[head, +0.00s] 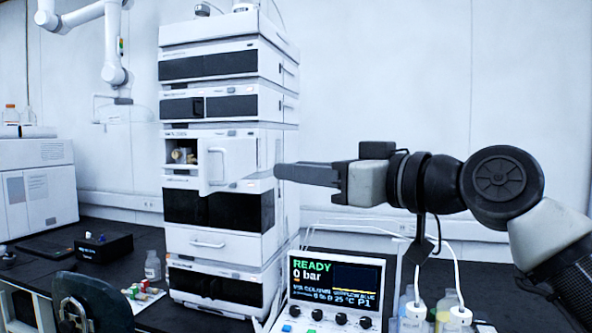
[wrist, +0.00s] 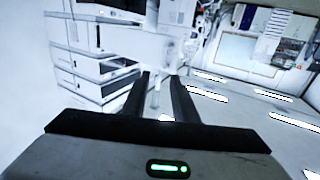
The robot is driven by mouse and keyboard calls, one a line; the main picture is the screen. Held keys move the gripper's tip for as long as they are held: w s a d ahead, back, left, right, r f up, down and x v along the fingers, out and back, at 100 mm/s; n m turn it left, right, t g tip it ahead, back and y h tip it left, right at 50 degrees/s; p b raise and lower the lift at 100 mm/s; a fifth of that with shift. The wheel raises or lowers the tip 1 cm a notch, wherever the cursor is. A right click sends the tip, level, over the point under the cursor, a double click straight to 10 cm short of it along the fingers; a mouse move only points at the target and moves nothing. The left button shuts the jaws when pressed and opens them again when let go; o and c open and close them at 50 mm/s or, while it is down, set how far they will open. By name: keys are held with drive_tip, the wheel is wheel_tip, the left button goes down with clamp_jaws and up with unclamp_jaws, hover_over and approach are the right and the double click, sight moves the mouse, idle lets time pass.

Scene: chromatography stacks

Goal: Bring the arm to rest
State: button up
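My gripper (head: 283,172) is held out level, pointing left, at the right side of the tall white chromatography stack (head: 228,140). In the head view its fingers overlap the stack's right edge; I cannot tell whether they touch it. In the wrist view the two dark fingers of my gripper (wrist: 161,76) stand apart with a gap between them and nothing held. My arm (head: 430,182) reaches in from the lower right. A small white door (head: 226,163) on the stack stands open beside a compartment with brass-coloured parts (head: 184,155).
A monitor box (head: 335,285) reading READY, 0 bar stands below my gripper, with bottles (head: 452,312) and white tubes to its right. A black box (head: 104,246), a small bottle (head: 152,265) and another white instrument (head: 38,185) are at left. The wall area above my arm is clear.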

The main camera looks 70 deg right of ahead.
idle(0.4)
drive_tip(key=w+a+f+n+g+y, duration=0.2)
drive_tip(key=w+a+f+y, duration=0.15)
drive_tip(key=w+a, duration=0.5)
drive_tip(key=w+a+f+n+g+y, duration=0.15)
drive_tip(key=w+a+f, duration=0.25)
drive_tip(key=w+a, duration=0.5)
drive_tip(key=w+a+f+n+g+y, duration=0.1)
drive_tip(key=a+f+g, duration=0.3)
drive_tip(key=a+f, duration=0.65)
drive_tip(key=w+a+f+g+y, duration=0.15)
drive_tip(key=a+f+g, duration=0.4)
drive_tip(key=f, duration=0.75)
wheel_tip(320, 180, up, 21)
drive_tip(key=a+t+p, duration=0.1)
drive_tip(key=t+p, duration=0.1)
drive_tip(key=p, duration=1.9)
drive_tip(key=shift+a+f, duration=0.2)
drive_tip(key=shift+a, duration=0.2)
drive_tip(key=shift+s+h, duration=0.1)
drive_tip(key=shift+h, duration=0.15)
